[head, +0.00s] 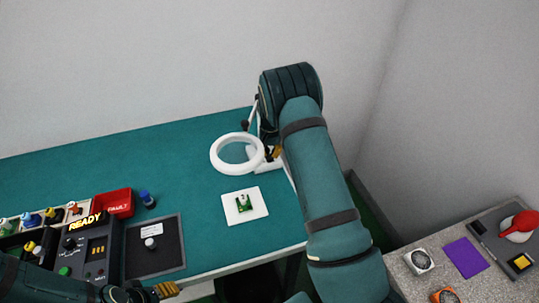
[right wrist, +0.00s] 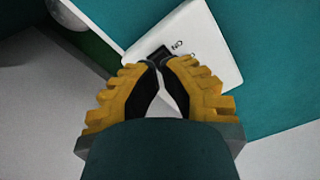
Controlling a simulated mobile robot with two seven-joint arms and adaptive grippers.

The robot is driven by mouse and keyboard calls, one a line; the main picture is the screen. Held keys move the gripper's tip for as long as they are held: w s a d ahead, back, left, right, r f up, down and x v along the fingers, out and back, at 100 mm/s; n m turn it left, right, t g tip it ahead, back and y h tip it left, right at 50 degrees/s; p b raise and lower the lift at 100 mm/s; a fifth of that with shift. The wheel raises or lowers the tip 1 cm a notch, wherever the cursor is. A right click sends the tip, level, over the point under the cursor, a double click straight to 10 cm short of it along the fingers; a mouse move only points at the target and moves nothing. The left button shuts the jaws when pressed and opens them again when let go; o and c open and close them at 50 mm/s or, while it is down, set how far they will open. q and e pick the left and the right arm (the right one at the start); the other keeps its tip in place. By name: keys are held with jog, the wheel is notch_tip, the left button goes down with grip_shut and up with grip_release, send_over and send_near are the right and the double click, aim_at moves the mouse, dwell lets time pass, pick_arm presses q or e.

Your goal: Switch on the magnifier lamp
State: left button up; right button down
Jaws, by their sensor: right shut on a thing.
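A white plate with a green board (head: 232,213) lies in front of the lamp. A grey side table (head: 451,275) is at right. The back left bench is clear.

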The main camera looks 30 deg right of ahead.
aim_at(270, 159)
jog(key=shift+r+p, duration=1.1)
jog(key=shift+r, duration=1.15)
jog(key=shift+f, duration=0.1)
